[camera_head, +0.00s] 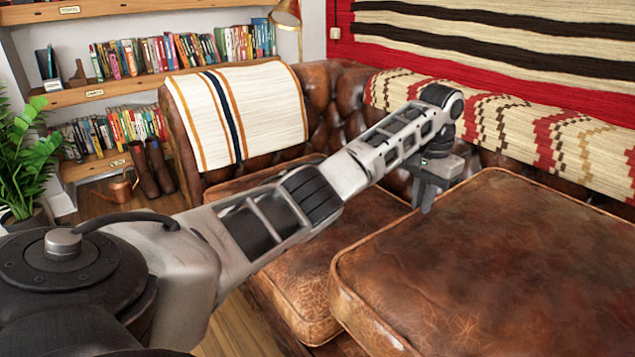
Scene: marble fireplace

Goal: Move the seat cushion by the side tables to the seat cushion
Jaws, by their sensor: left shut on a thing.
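Two brown leather seat cushions lie on the sofa. The left seat cushion (300,290) lies lower, partly hidden behind my left arm. The large right seat cushion (500,265) fills the lower right, its left edge higher than the left cushion and overlapping it in the picture. My left gripper (427,196) points down at the back part of the right cushion's left edge. It is shut on that edge, though the fingertips are small and the grip is partly hidden. My right gripper is not in view. No side tables show.
The sofa armrest (245,112) bears a striped white cloth. A patterned blanket (510,125) covers the backrest behind the gripper. Bookshelves (120,92), a green plant (25,165), a copper watering can (117,187) and brown boots (152,169) stand at the left.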

